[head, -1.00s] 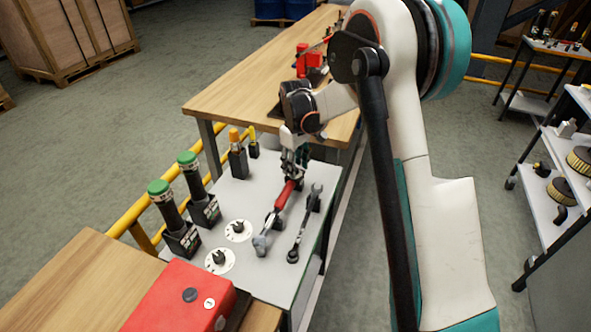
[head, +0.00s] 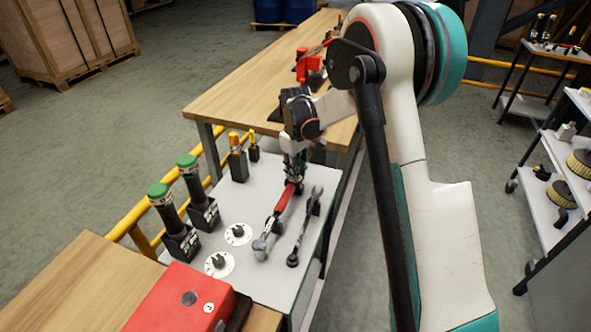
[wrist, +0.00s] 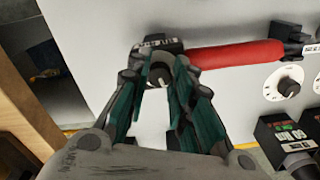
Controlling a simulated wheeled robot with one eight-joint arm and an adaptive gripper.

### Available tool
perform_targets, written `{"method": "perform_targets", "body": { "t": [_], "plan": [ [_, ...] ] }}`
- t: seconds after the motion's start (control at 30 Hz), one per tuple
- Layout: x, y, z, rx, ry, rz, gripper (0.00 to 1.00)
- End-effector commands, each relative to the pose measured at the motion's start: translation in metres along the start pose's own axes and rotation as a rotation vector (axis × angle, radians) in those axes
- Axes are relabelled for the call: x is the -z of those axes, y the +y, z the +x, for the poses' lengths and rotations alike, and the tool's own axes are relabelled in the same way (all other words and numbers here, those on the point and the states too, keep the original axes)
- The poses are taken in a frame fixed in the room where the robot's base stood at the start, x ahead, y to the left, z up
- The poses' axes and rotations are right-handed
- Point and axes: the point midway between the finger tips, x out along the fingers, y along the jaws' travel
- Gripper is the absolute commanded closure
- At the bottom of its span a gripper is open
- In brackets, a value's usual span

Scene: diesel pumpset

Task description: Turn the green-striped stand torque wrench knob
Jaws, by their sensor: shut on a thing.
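A torque wrench with a red handle (head: 284,198) lies in black stands on the grey bench top, and its handle also shows in the wrist view (wrist: 238,54). At its handle end, a black stand (wrist: 150,45) with a white marked label holds it. A small round grey knob (wrist: 160,73) sits at this end. My gripper (wrist: 164,72) points down at it, with its green-lined fingers on either side of the knob, shut on it. I cannot make out a green stripe on this stand. In the head view my gripper (head: 294,180) partly hides this end.
A dark spanner (head: 305,225) lies close to the right of the wrench. Two white dials (head: 238,234) and two green-capped tools (head: 188,163) in black stands are to the left. A red box (head: 180,298) stands in front. A wooden bench (head: 235,100) lies behind.

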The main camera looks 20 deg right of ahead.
Motion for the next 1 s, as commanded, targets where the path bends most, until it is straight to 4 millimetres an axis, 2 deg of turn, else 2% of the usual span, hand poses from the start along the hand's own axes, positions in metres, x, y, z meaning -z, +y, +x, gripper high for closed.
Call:
{"method": "perform_targets", "body": {
  "t": [0.6,1.0],
  "plan": [
    [0.0003,-0.001,-0.0003,0.0,0.0,0.41,1.0],
    [0.0005,-0.0014,0.0,0.0,0.0,0.559,1.0]
  ]
}}
